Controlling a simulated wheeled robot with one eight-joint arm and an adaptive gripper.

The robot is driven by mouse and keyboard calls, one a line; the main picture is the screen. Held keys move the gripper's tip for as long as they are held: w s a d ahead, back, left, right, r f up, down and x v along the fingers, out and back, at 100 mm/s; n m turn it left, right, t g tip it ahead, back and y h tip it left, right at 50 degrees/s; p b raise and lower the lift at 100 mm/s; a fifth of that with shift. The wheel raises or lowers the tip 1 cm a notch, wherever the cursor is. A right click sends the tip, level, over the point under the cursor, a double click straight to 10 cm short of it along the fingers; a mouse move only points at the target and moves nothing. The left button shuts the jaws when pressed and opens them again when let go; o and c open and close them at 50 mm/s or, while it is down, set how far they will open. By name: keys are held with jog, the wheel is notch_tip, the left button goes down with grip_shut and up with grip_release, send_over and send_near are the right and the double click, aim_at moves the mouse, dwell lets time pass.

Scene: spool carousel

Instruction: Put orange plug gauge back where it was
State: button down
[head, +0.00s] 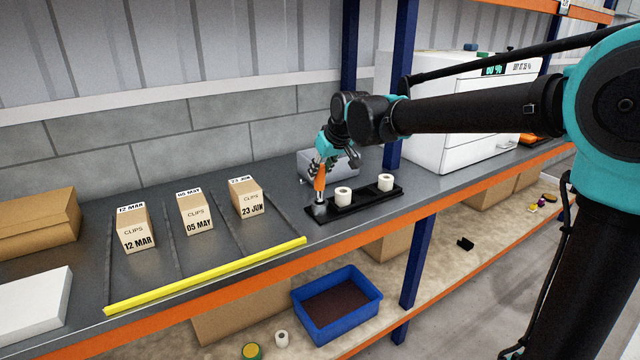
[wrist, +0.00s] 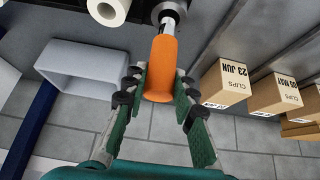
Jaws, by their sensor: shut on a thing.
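The orange plug gauge (head: 320,184) is held between the fingers of my gripper (head: 319,175), which is shut on its handle. In the wrist view the orange handle (wrist: 161,66) lies between the two green fingers of my gripper (wrist: 160,84). Its far end meets a round silver metal part (wrist: 169,10). In the head view this metal part (head: 319,208) is at the left end of a black tray (head: 366,203). I cannot tell how far the gauge goes into it. The gauge looks nearly upright in the head view.
Two white rolls (head: 343,197) (head: 385,182) stand on the tray, right of the gauge. A grey open bin (head: 345,163) is behind. Several CLIPS boxes (head: 196,213) stand left, behind a yellow strip (head: 208,275). A blue post (head: 404,90) rises behind the tray.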

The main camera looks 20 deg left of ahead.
aim_at(323, 178)
jog(key=shift+f, duration=2.05)
jog(key=shift+f, duration=0.1)
jog(key=c, duration=1.2)
grip_release()
jog(key=v, duration=1.2)
